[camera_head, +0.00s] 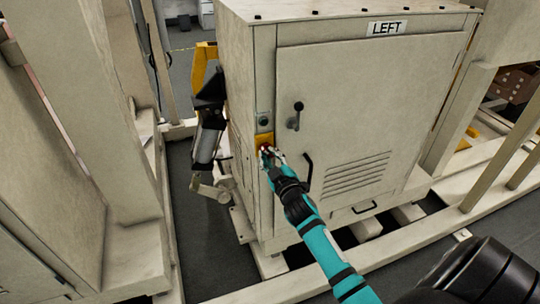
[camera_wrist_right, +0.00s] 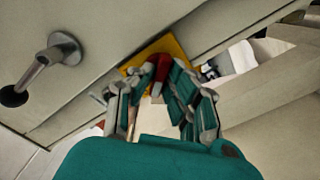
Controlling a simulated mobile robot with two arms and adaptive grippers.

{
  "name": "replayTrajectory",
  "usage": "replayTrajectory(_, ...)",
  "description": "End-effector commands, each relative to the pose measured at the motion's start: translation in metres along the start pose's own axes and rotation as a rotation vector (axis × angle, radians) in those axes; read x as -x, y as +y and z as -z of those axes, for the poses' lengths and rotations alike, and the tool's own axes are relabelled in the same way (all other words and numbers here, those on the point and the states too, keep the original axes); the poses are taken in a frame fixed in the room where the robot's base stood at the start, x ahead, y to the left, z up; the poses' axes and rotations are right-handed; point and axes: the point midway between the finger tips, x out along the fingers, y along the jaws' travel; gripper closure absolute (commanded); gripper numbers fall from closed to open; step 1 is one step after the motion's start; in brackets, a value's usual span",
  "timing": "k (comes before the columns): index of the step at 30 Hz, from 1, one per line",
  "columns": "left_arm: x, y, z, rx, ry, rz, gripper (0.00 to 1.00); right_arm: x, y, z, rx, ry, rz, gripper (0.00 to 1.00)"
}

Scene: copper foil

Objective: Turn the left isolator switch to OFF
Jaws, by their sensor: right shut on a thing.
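The left isolator switch is a red handle (camera_wrist_right: 160,67) on a yellow plate, low on the left front edge of the cabinet (camera_head: 345,110) marked LEFT. The yellow plate (camera_head: 264,140) shows in the head view, and also in the right wrist view (camera_wrist_right: 176,46). My right gripper (camera_head: 268,152) reaches it from below right. In the right wrist view its fingers (camera_wrist_right: 157,80) are closed around the red handle. The handle's exact angle and any ON or OFF marking cannot be read. My left gripper is not in view.
A dark lever handle (camera_head: 297,115) sticks out of the cabinet door right of the switch. A black door pull (camera_head: 308,172) is beside my right wrist. A LEFT label (camera_head: 387,28) is at the top. Beige frame beams stand on both sides.

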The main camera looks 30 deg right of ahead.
Motion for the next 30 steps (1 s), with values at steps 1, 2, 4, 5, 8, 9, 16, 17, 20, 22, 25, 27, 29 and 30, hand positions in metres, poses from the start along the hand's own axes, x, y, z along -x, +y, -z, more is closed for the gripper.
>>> replayTrajectory(1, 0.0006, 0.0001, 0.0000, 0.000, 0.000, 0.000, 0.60, -0.0001, 0.0003, 0.0007, 0.026, 0.002, 0.000, 1.00)
replayTrajectory(2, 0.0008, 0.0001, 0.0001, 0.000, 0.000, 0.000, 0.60, -0.0001, 0.0003, 0.0007, 0.038, 0.002, 0.000, 1.00)
replayTrajectory(4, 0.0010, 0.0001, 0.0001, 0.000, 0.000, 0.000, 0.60, -0.0001, 0.0002, 0.0007, 0.063, 0.002, 0.000, 1.00)
replayTrajectory(5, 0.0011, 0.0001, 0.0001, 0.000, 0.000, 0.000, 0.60, -0.0001, 0.0002, 0.0007, 0.073, 0.002, 0.000, 1.00)
replayTrajectory(8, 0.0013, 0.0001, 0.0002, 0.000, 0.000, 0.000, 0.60, -0.0001, 0.0002, 0.0007, 0.096, 0.002, 0.000, 1.00)
replayTrajectory(9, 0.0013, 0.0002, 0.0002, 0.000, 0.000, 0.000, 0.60, -0.0001, 0.0002, 0.0007, 0.102, 0.002, 0.000, 1.00)
replayTrajectory(16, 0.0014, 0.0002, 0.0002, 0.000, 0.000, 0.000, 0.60, -0.0001, 0.0002, 0.0006, 0.119, 0.002, 0.000, 1.00)
replayTrajectory(17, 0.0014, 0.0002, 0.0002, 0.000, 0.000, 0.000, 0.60, -0.0001, 0.0002, 0.0006, 0.120, 0.002, 0.000, 1.00)
replayTrajectory(20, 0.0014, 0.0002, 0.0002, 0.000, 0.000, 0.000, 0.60, -0.0001, 0.0003, 0.0006, 0.120, 0.002, 0.000, 1.00)
replayTrajectory(22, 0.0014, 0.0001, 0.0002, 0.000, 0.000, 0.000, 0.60, -0.0001, 0.0003, 0.0006, 0.120, 0.002, 0.000, 1.00)
replayTrajectory(25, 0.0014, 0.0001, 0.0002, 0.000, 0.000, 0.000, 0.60, -0.0001, 0.0003, 0.0006, 0.119, 0.002, 0.000, 0.83)
replayTrajectory(27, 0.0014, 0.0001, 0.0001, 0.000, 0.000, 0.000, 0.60, -0.0001, 0.0003, 0.0006, 0.118, 0.002, 0.000, 0.74)
replayTrajectory(29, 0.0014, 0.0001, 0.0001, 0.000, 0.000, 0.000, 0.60, -0.0001, 0.0003, 0.0005, 0.118, 0.001, 0.000, 0.66)
replayTrajectory(30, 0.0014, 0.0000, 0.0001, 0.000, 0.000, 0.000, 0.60, -0.0001, 0.0003, 0.0005, 0.117, 0.001, 0.000, 0.64)
